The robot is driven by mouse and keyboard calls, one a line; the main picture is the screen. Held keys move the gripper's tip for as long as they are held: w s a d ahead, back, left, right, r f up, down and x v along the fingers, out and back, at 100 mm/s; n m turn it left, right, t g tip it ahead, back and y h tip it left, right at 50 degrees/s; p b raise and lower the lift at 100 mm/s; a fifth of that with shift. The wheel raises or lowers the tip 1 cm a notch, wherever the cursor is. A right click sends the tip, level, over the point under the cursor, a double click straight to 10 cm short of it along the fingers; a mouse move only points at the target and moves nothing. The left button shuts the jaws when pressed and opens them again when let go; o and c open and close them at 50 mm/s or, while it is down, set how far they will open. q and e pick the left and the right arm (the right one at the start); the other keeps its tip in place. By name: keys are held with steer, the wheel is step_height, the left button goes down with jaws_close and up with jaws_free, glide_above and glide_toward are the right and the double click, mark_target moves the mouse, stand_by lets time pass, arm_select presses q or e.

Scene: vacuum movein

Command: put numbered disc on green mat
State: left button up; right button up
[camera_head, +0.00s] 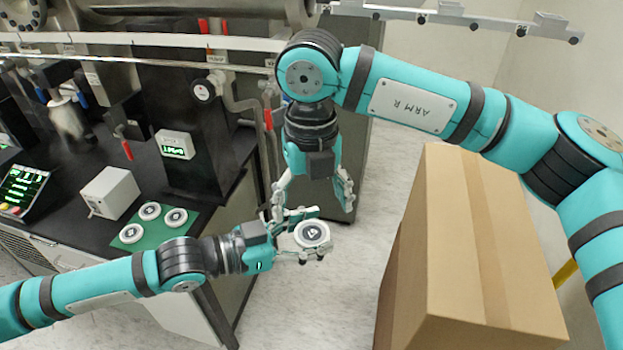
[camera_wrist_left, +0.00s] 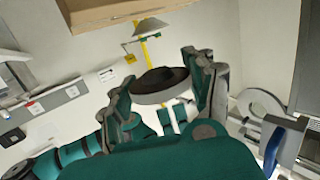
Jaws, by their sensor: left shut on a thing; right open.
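My left gripper (camera_head: 300,238) is shut on a numbered disc (camera_head: 311,234), white with a dark centre, held in the air to the right of the black bench. The disc also shows edge-on between the fingers in the left wrist view (camera_wrist_left: 161,85). A green mat (camera_head: 152,236) lies on the bench at the left, with several similar white discs (camera_head: 150,211) on it. My right gripper (camera_head: 316,200) hangs pointing down just above and behind the left gripper, open and empty; its fingers are close to the left gripper in the picture.
A white box (camera_head: 110,192) stands just behind the mat. A small display box (camera_head: 176,144) and a lit panel (camera_head: 23,188) are on the bench. A tall cardboard box (camera_head: 470,250) stands at the right. Pipes and red-handled valves (camera_head: 127,149) crowd the back.

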mark_target(311, 233)
step_height(311, 233, down, 7)
steer(key=shift+r, duration=0.2)
steer(key=c, duration=1.3)
arm_select(q)
steer(key=o, duration=1.4)
arm_select(e)
steer(key=shift+c, duration=0.2)
arm_select(q)
steer(key=shift+a, duration=0.1)
